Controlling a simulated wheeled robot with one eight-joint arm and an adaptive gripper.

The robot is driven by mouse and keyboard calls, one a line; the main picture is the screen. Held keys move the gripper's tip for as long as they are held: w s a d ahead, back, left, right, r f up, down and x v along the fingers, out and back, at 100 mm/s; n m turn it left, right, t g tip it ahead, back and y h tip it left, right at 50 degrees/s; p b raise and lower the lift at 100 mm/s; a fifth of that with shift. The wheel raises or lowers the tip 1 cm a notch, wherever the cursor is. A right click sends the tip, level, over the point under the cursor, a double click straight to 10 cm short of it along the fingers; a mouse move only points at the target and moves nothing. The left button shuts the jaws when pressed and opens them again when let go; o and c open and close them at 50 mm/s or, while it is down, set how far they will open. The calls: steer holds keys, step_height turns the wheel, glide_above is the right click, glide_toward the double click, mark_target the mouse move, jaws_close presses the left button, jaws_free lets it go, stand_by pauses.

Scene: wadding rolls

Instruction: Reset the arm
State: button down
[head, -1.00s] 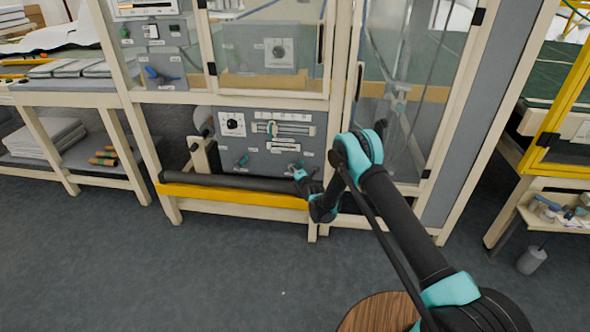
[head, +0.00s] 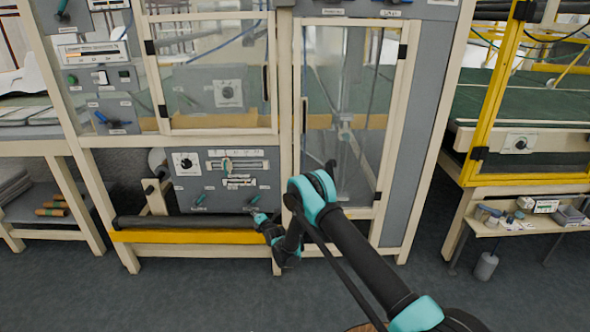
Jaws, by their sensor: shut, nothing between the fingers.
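My gripper (head: 261,218) is at the far end of my black and teal arm, in the head view. It is small in the picture and shut, with nothing seen in it. It is in front of the lower grey control panel, near the right end of a dark roller (head: 185,221) above a yellow bar (head: 190,237). I cannot tell whether it touches the panel or the roller. My arm reaches up from the lower right with its elbow bent.
A cream-framed machine with glass doors (head: 350,110) stands close ahead. The lower grey panel (head: 222,183) has a dial and sliders. At right are a yellow-framed machine (head: 497,95) and a low shelf (head: 530,222) with small items. Dark floor (head: 190,295) in front is clear.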

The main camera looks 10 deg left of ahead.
steer(key=w+d+r+m+g+h, duration=0.1)
steer(key=w+d+r+m+h, duration=0.1)
steer(key=d+r+m, duration=0.4)
steer(key=w+d+r+m+h, duration=0.1)
steer(key=w+d+r, duration=0.1)
steer(key=d+r, duration=0.65)
steer(key=s+d+r+m+g+h, duration=0.15)
steer(key=s+d+r+m, duration=0.3)
steer(key=d, duration=0.55)
steer(key=s+d+r+m+h, duration=0.25)
steer(key=d+r, duration=0.35)
steer(key=d, duration=0.3)
steer(key=s+d+r+m+g+h, duration=0.15)
steer(key=s+d+m, duration=0.45)
steer(key=s+d, duration=0.65)
steer(key=s+d+r+m+g+h, duration=0.15)
steer(key=s+d+m, duration=0.6)
steer(key=s, duration=0.75)
steer(key=s+d+f+m+g, duration=0.1)
steer(key=s+d+f, duration=0.1)
steer(key=s, duration=0.4)
steer(key=s+d+f+m+g, duration=0.1)
steer(key=s+d+m, duration=0.1)
steer(key=s, duration=0.5)
steer(key=shift+s+d+f, duration=0.15)
steer(key=shift+d+f, duration=0.2)
steer(key=shift+d, duration=0.5)
